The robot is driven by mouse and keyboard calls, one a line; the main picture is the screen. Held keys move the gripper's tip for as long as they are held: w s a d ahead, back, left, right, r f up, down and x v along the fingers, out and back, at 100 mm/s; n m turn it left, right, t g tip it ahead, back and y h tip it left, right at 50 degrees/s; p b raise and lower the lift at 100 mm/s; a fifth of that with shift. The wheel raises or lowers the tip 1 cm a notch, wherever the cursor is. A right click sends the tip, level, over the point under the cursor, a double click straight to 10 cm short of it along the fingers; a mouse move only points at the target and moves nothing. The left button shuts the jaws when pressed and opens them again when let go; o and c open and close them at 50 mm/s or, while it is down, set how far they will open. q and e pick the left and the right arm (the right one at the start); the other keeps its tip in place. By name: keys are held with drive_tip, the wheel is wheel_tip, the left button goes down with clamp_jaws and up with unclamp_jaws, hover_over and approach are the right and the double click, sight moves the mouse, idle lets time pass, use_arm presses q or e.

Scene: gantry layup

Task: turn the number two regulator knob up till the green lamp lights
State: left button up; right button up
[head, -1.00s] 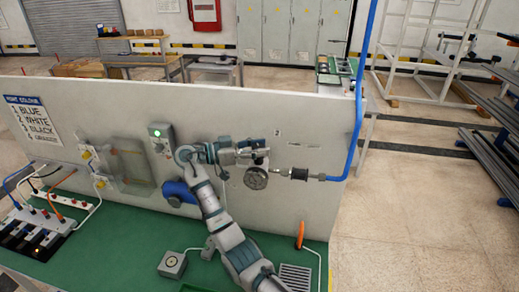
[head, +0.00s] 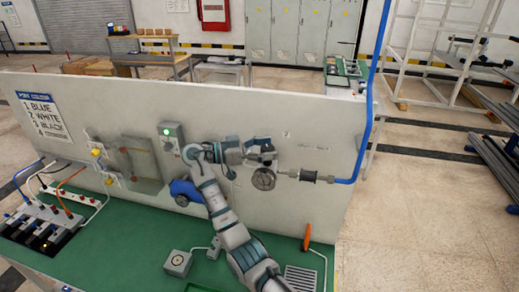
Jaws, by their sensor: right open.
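A round pressure gauge (head: 264,179) sits on the upright white panel, below a small label (head: 286,134) that appears to read 2. My right gripper (head: 268,150) is at the panel just above the gauge, with its jaws open. The regulator knob is not clearly visible there; the gripper covers that area, and I cannot tell whether the fingers touch it. A grey box on the panel, left of my right wrist, carries a lamp (head: 167,131) that shows bright green. My left gripper is out of view.
A fitting and blue hose (head: 358,140) run right from the gauge and up past the panel's edge. A blue rounded part (head: 186,190) is behind my forearm. The green bench top (head: 130,240) holds a small grey box (head: 178,262) and a switch block (head: 40,228) with cables.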

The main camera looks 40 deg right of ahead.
drive_tip(key=v, duration=1.2)
drive_tip(key=shift+w+f, duration=0.15)
drive_tip(key=shift+d, duration=0.1)
